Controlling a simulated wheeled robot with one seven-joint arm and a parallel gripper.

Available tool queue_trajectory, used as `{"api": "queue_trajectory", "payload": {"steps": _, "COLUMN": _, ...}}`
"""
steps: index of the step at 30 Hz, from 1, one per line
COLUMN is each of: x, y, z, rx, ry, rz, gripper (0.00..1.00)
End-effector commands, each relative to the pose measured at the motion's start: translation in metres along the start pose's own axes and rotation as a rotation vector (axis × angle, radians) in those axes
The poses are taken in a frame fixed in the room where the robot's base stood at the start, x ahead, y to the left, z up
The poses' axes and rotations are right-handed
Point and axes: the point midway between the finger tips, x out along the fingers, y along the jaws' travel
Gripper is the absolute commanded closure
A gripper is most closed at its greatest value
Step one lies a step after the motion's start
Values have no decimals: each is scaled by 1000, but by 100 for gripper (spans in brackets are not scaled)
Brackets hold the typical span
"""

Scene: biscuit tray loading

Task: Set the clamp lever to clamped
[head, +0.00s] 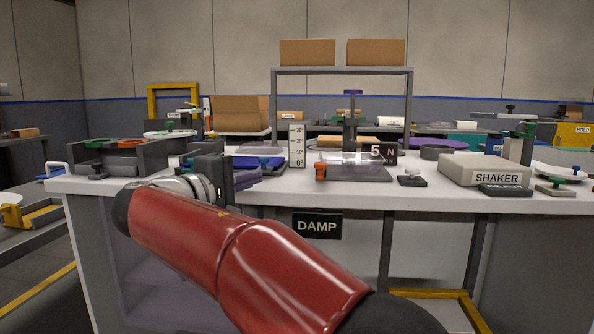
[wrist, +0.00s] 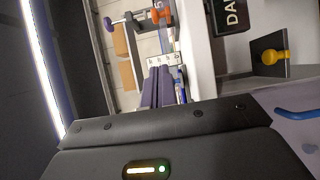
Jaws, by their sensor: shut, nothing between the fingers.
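My gripper (head: 258,174) is at the front left of the white bench, its purple fingers closed together and pointing right. The fingers also show in the wrist view (wrist: 160,72), with nothing between them. No lever is labelled as the clamp lever. To the right of the fingers, apart from them, stands a dark fixture (head: 365,175) holding a clear cylinder (head: 350,158). It has an orange knob (head: 320,170) at its left front and a purple T-handle (head: 352,92) on top. The orange knob also shows in the wrist view (wrist: 162,12). Its setting cannot be told.
A white scale plate (head: 296,146) stands between gripper and fixture. A grey fixture (head: 150,155) is at left, the SHAKER box (head: 480,172) at right. A DAMP sign (head: 317,225) hangs on the bench front.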

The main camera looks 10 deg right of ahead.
Motion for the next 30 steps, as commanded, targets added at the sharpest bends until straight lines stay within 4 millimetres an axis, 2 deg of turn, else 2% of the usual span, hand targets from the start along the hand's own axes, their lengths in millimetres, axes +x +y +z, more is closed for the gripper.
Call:
{"api": "queue_trajectory", "payload": {"steps": 4, "x": 10, "y": 0, "z": 0, "rx": 0, "ry": -1, "rz": -1, "gripper": 100}}
{"api": "queue_trajectory", "payload": {"steps": 8, "x": 31, "y": 0, "z": 1, "rx": -1, "ry": -4, "rz": -1, "gripper": 100}}
{"api": "queue_trajectory", "payload": {"steps": 18, "x": 103, "y": 0, "z": 1, "rx": -2, "ry": -3, "rz": -1, "gripper": 100}}
{"api": "queue_trajectory", "payload": {"steps": 22, "x": 116, "y": 0, "z": 17, "rx": 0, "ry": -3, "rz": 0, "gripper": 100}}
{"api": "queue_trajectory", "payload": {"steps": 30, "x": 128, "y": 0, "z": 29, "rx": 0, "ry": 0, "rz": -1, "gripper": 100}}
